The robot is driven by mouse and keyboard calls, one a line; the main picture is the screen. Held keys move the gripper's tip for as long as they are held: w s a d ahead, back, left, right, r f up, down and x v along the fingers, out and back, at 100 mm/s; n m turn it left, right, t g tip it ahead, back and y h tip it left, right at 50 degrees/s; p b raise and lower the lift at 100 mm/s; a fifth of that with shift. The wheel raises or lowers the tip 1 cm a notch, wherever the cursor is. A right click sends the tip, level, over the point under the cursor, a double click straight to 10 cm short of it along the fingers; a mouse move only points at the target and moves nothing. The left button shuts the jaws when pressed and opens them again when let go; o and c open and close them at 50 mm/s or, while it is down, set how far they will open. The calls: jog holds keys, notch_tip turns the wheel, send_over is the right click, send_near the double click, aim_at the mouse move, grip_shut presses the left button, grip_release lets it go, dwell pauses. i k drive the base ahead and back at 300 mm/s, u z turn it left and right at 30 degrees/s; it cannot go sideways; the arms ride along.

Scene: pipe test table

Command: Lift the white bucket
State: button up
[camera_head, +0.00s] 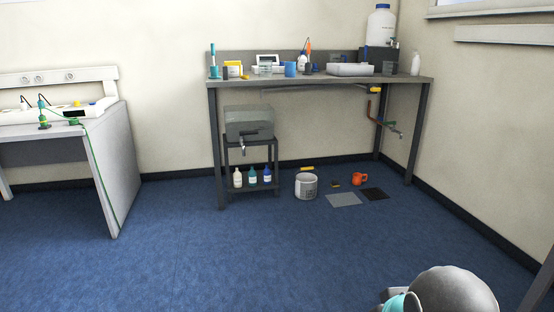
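The white bucket (306,188) stands upright on the blue floor under the workbench, right of a small dark stand. It is small in the picture and a grey label or marking shows on its side. Its inside is hardly visible and I cannot tell whether it is empty. My gripper is not in view. A rounded grey part with a teal and white piece shows at the bottom right edge, far from the bucket.
The workbench (285,83) is above the bucket. The stand (251,152) holds a grey tank and several bottles. An orange mug (358,179), a grey mat (344,199) and a dark mat (375,194) lie right of the bucket. The floor in front is clear.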

aim_at(306, 185)
jog(key=u, duration=0.2)
jog(key=i, duration=3.65)
jog(key=z, duration=0.95)
jog(key=i, duration=1.05)
jog(key=z, duration=0.45)
